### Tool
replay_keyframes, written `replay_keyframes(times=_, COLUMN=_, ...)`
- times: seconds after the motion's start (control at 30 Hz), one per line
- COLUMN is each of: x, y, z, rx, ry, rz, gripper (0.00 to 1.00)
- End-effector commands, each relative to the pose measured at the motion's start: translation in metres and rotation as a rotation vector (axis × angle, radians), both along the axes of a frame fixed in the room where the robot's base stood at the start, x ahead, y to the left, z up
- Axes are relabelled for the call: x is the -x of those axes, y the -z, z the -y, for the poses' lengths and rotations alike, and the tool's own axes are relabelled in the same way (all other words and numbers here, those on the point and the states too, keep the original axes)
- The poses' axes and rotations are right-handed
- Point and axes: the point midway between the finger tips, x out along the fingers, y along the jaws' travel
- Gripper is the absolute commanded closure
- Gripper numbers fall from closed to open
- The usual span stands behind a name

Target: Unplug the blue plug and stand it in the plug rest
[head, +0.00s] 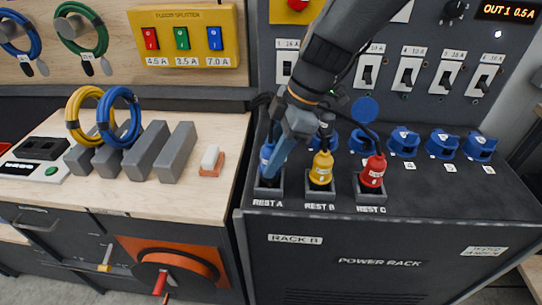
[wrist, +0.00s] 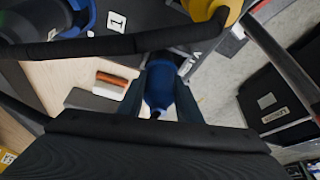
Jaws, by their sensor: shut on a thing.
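The blue plug (head: 266,155) is at the REST A holder (head: 268,190), the leftmost of three on the rack's front edge. My gripper (head: 274,160) comes down from above and is shut on it, partly covering it in the head view. In the wrist view the plug (wrist: 160,88) sits between my two fingers (wrist: 159,95). The plug looks about upright, with its lower end at or in the holder; I cannot tell how deep it sits.
A yellow plug (head: 321,168) stands in REST B and a red plug (head: 372,172) in REST C, close on the right. Blue capped sockets (head: 404,142) line the rack behind. Grey blocks (head: 176,152) and coiled cables (head: 120,115) are on the wooden bench at left.

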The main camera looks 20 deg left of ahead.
Motion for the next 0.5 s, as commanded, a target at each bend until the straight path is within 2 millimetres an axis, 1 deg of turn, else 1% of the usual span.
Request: replay_keyframes(times=0.5, x=-0.0001, y=0.0069, z=-0.0001, rx=0.000, ry=0.000, rz=0.000, gripper=0.94)
